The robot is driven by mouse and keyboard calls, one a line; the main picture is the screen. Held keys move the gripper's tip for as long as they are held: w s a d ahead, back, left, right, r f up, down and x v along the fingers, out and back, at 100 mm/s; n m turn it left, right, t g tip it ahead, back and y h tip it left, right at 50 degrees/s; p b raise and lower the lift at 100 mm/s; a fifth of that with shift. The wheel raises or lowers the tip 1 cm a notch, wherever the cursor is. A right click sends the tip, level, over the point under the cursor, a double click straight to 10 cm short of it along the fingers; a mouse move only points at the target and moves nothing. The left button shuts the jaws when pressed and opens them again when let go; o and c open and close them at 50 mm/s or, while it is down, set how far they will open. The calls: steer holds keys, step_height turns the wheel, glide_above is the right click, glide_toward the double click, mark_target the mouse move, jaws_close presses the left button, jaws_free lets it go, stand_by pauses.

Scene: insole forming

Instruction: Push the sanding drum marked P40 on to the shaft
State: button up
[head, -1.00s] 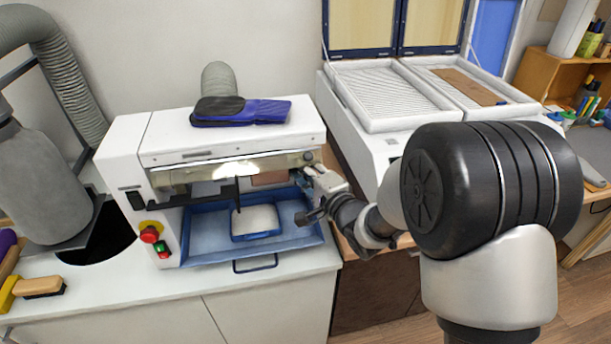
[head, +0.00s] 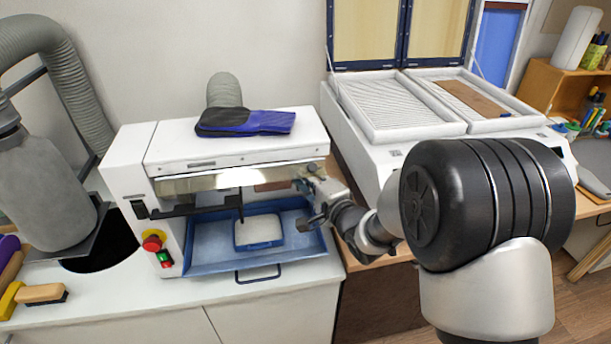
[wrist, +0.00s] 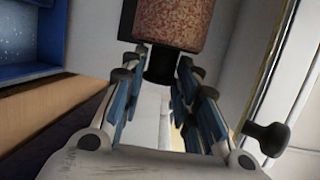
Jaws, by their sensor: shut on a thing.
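A reddish-brown speckled drum (head: 274,185) shows under the hood of the white sanding machine (head: 235,142). It also shows large at the top of the wrist view (wrist: 180,22), with a black hub end (wrist: 161,66) below it. My gripper (head: 308,184) reaches in from the machine's right side. In the wrist view my gripper (wrist: 162,58) has its blue-padded fingers closed on the black hub end, the drum lying just beyond the fingertips. The P40 mark is not readable. The shaft cannot be made out, and how far the drum sits on it cannot be told.
A blue tray (head: 205,262) with a pale pad lies under the hood, with a black bar (head: 185,209) above it. A white twin-bed press (head: 400,140) stands close on the right.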

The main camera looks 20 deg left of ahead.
mark_target(285, 182)
steer(key=shift+s+a+r+b, duration=0.1)
steer(key=shift+s+a+b, duration=0.3)
steer(key=shift+a, duration=0.3)
steer(key=shift+s+a+f+b, duration=0.1)
steer(key=shift+s+a+b, duration=0.1)
steer(key=shift+s+a, duration=0.45)
steer(key=shift+s+a+r+b, duration=0.1)
steer(key=shift+s+a+b, duration=0.25)
steer(key=shift+a, duration=0.45)
stand_by(3.0)
steer(key=shift+s+a+r, duration=0.1)
steer(key=shift+a+r, duration=0.1)
steer(key=shift+a, duration=0.05)
stand_by(1.3)
steer(key=o, duration=1)
steer(key=shift+c, duration=0.2)
steer(key=shift+o, duration=1.3)
steer(key=shift+s, duration=0.1)
steer(key=shift+f, duration=0.1)
steer(key=shift+o, duration=0.6)
steer(key=shift+f, duration=0.1)
